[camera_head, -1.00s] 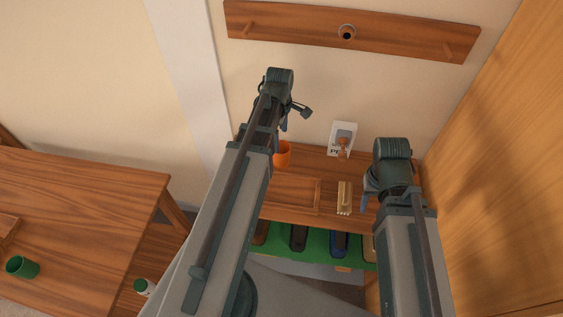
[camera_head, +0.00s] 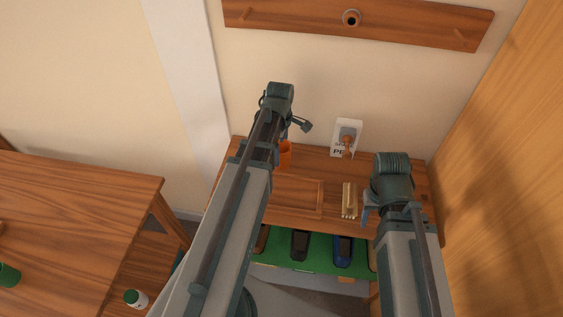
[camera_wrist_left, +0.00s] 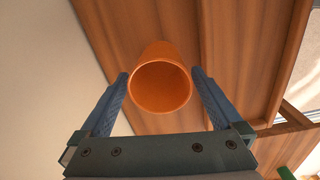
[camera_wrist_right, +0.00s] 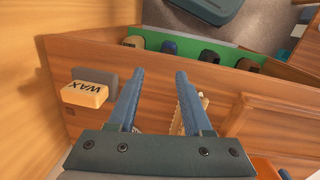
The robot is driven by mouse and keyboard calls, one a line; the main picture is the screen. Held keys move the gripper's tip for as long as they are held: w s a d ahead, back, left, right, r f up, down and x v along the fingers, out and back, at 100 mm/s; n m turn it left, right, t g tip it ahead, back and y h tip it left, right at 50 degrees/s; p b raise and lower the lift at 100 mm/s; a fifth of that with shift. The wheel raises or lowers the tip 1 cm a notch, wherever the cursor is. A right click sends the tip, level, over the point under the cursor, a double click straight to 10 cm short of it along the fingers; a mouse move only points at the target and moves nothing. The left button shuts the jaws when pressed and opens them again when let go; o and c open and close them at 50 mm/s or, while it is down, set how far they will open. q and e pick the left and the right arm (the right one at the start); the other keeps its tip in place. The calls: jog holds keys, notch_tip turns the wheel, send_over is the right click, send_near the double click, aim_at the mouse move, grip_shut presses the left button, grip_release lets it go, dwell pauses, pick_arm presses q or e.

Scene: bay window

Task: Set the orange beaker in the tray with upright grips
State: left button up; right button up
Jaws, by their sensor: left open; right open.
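The orange beaker (camera_head: 286,152) stands at the back left of the small wooden bench, partly hidden by my left arm. My left gripper (camera_wrist_left: 160,73) is open. In the left wrist view the beaker (camera_wrist_left: 160,88) lies between its two fingers, with its round mouth toward the camera and no clear grip on it. A shallow rectangular wooden tray (camera_head: 321,197) lies on the bench in front of the beaker; its rim also shows in the right wrist view (camera_wrist_right: 243,108). I cannot make out upright grips on it. My right gripper (camera_wrist_right: 154,72) is open and empty over the bench's right part.
A brush (camera_head: 349,201) lies right of the tray. A white card stand (camera_head: 348,132) is at the back. A yellow WAX block (camera_wrist_right: 85,94) shows in the right wrist view. Shoes sit on a green shelf (camera_head: 320,258) below. A larger table (camera_head: 75,220) with a green cup (camera_head: 8,274) is left.

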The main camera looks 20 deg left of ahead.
pick_arm(q)
jog(key=shift+c, duration=0.2)
jog(key=c, duration=1.4)
jog(key=shift+c, duration=0.2)
